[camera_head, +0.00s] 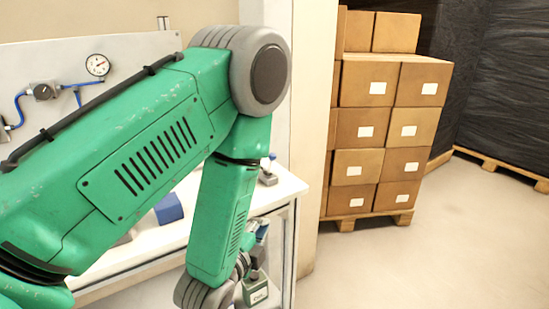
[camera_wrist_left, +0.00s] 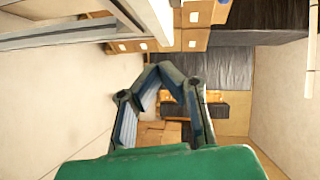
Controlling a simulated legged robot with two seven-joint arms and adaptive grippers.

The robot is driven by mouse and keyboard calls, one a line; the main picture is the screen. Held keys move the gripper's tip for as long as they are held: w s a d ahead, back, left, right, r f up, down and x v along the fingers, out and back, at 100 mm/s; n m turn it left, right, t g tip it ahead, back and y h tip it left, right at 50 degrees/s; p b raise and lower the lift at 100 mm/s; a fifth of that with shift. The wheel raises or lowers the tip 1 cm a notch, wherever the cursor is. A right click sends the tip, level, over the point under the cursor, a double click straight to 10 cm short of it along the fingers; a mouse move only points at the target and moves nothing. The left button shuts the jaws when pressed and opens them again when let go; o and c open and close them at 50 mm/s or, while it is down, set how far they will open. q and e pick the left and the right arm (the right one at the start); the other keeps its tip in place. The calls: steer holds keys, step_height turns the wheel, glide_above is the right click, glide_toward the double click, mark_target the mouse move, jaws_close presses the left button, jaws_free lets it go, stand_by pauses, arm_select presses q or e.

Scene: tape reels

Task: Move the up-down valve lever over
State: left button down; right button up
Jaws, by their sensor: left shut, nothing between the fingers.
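A small grey device (camera_head: 267,175) with a short upright stem and a bluish top stands near the right end of the white bench. It may be the valve lever, but it is partly behind my arm and too small to tell. My left gripper (camera_head: 260,232) is beside the bench's front right corner, below and apart from that device, partly hidden by my green forearm. In the left wrist view, the left gripper (camera_wrist_left: 160,70) has its fingertips together with nothing between them. No lever shows in that view. My right gripper is not in view.
The white bench (camera_head: 290,190) bears a blue block (camera_head: 169,208). A panel behind it carries a gauge (camera_head: 97,65) and a dark fitting (camera_head: 43,91) with blue hose. Stacked cartons (camera_head: 368,135) on a pallet stand beyond the pale post (camera_head: 314,130). The floor at right is clear.

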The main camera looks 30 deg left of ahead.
arm_select(q)
step_height(320, 180, up, 6)
steer(key=w+m+t, duration=0.1)
steer(key=m+t, duration=0.1)
steer(key=shift+a+r+y, duration=0.2)
steer(key=shift+r+y, duration=0.05)
steer(key=shift+y, duration=0.05)
steer(key=shift+w, duration=0.1)
steer(key=p, duration=0.1)
glide_toward(271, 163)
steer(key=w+d+r, duration=0.1)
steer(key=w+d, duration=0.3)
steer(key=w, duration=0.2)
steer(key=shift+w+a+r, duration=0.15)
steer(key=shift+w+a, duration=0.05)
steer(key=shift+a, duration=0.4)
steer(key=shift+w+a+r, duration=0.1)
steer(key=shift+w+a, duration=0.05)
steer(key=shift+a, duration=0.5)
steer(key=shift+w+a, duration=0.35)
steer(key=shift+a, duration=0.2)
